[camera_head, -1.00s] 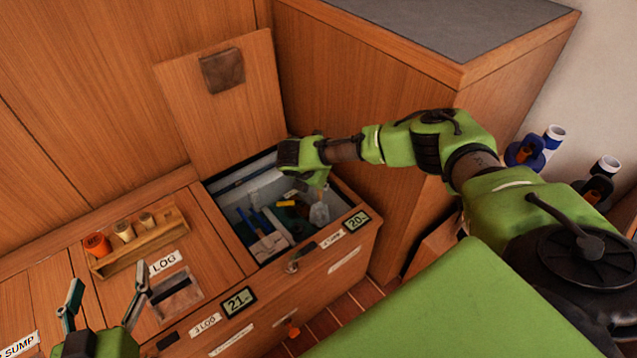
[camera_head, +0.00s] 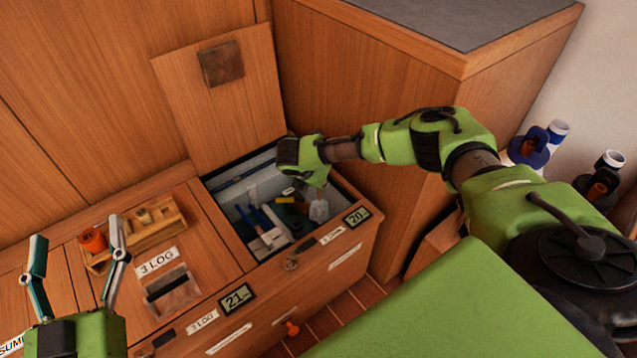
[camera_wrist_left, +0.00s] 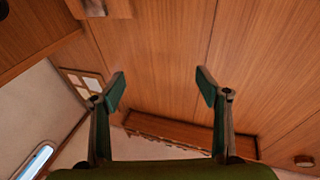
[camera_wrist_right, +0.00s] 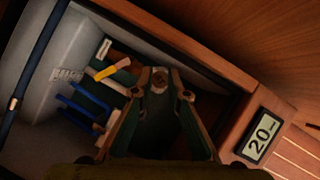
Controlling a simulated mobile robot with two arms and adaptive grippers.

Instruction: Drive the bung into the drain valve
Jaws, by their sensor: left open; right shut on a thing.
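A wooden rack (camera_head: 168,232) on the bench top at left holds an orange plug (camera_head: 93,240) and tan plugs (camera_head: 142,216), which may be bungs. My left gripper (camera_head: 77,238) is open and empty in front of the rack; one finger overlaps it in the head view. In the left wrist view, the open fingers (camera_wrist_left: 160,80) have nothing between them. My right gripper (camera_head: 319,186) reaches down into the open locker. In the right wrist view, its fingers (camera_wrist_right: 160,82) close on a small brownish thing, mostly hidden. I cannot identify the drain valve for sure.
The open locker (camera_head: 364,240) holds blue-handled tools (camera_head: 262,218) and a yellow-marked item (camera_wrist_right: 113,69). Its lid (camera_head: 222,110) leans behind. A tall cabinet (camera_head: 350,120) stands close on the right.

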